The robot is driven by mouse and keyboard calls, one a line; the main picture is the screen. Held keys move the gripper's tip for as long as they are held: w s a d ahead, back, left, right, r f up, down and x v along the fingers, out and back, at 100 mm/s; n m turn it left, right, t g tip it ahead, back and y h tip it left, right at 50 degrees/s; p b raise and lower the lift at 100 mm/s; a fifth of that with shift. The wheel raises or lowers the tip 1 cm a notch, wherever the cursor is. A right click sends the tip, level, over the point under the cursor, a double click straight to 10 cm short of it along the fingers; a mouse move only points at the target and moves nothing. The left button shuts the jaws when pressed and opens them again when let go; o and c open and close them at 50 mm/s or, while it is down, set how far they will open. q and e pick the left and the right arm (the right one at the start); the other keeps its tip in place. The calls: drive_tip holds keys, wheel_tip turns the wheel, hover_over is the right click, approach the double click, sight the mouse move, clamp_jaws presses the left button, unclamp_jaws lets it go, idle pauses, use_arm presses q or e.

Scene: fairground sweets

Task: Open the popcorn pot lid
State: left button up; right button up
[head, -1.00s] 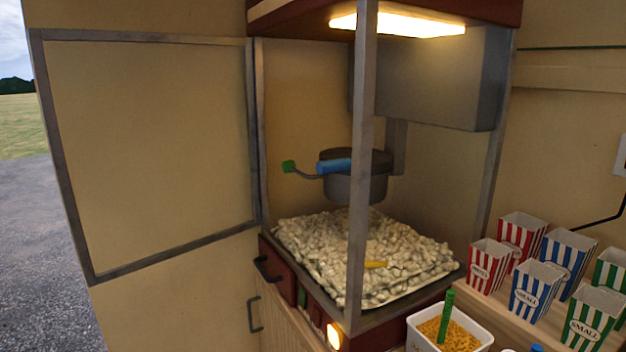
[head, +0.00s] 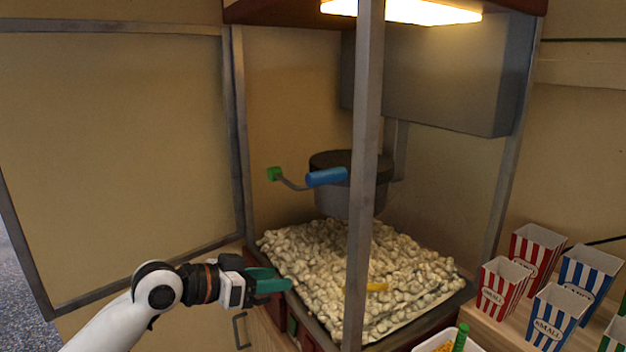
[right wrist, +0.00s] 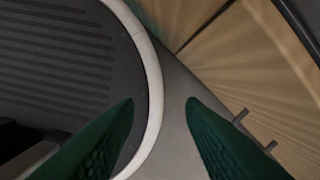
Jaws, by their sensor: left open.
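The popcorn pot (head: 338,200) is a grey kettle hanging inside the popcorn machine, partly behind a metal post. Its dark lid (head: 332,159) looks shut on top. A blue handle (head: 326,177) and a bent rod with a green knob (head: 274,174) stick out to its left. My left gripper (head: 286,283) has green fingers and is open. It is below and apart from the pot, at the machine's front left edge by the popcorn. My right gripper (right wrist: 160,105) shows only in the right wrist view, its green fingers apart with nothing held between them.
Loose popcorn (head: 330,265) with a yellow item (head: 377,287) fills the machine's floor. The metal post (head: 362,120) stands in front of the pot. A framed panel (head: 110,150) is at left. Striped boxes (head: 503,285) and a tub with a green handle (head: 461,338) stand at right.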

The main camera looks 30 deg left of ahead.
sight(308, 181)
use_arm(q)
wheel_tip(308, 181, up, 16)
drive_tip(key=a+t+h, duration=0.2)
drive_tip(key=t, duration=0.1)
drive_tip(key=p+x, duration=0.2)
drive_tip(key=x, duration=0.1)
drive_tip(key=p+x, duration=0.2)
drive_tip(key=x, duration=0.2)
drive_tip(key=r+p+x, duration=0.1)
drive_tip(key=p+x, duration=0.1)
drive_tip(key=x, duration=0.1)
drive_tip(key=shift+w, duration=0.25)
drive_tip(key=shift+w+d+f+p, duration=0.15)
drive_tip(key=shift+w+d+p, duration=0.2)
drive_tip(key=shift+w, duration=0.2)
clamp_jaws()
